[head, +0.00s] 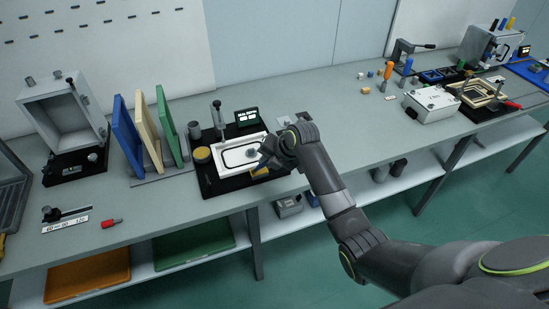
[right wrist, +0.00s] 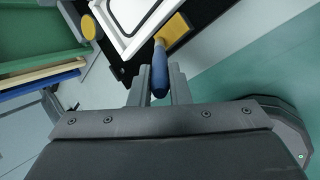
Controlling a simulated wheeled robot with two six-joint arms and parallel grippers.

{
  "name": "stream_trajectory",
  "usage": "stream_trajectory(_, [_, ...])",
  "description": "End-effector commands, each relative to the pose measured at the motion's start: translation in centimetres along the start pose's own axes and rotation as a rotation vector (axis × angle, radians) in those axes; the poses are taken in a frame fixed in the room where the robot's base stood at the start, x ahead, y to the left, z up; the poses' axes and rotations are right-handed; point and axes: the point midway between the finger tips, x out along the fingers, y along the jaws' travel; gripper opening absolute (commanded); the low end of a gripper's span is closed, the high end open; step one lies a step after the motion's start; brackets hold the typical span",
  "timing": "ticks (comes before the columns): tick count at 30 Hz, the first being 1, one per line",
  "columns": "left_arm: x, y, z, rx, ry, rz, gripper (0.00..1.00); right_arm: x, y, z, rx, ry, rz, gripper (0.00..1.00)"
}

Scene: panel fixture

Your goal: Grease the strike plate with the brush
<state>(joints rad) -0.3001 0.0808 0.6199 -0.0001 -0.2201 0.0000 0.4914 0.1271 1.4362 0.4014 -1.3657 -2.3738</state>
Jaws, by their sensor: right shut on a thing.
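My right gripper (head: 270,155) is over the front right part of the white framed panel (head: 228,168) on the black mat. In the right wrist view, the gripper (right wrist: 159,88) is shut on the blue handle of the brush (right wrist: 160,70). A yellow block-like piece (right wrist: 174,30) shows just beyond the handle; I cannot tell whether it is part of the brush. The white panel (right wrist: 122,22) with its black outline lies beyond the fingertips there. I cannot make out the strike plate for sure. My left gripper is not in view.
A round yellow-topped pot (head: 202,155) stands left of the panel, and an upright post tool (head: 217,115) and small dark display (head: 246,117) stand behind it. Blue, cream and green boards (head: 168,125) stand in a rack at left. The bench middle (head: 335,115) is clear.

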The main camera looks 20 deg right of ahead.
Motion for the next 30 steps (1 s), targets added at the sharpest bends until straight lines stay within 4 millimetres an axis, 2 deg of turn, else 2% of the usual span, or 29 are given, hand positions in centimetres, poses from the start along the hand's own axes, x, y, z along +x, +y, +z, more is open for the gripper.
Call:
stream_trajectory(3, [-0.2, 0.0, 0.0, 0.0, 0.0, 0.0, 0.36, 0.3, 0.7, -0.7, 0.001, 0.003, 0.0, 0.0])
stream_trajectory(11, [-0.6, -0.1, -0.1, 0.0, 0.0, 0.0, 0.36, 0.3, 0.8, -0.8, 0.001, 0.001, -0.002, 0.0])
stream_trajectory(23, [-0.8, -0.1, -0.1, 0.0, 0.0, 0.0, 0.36, -0.5, -1.3, 1.2, 0.0, -0.001, -0.003, 0.0])
stream_trajectory(30, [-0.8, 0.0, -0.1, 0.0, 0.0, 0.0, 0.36, -0.7, -1.9, 1.7, 0.0, 0.0, -0.002, 0.0])
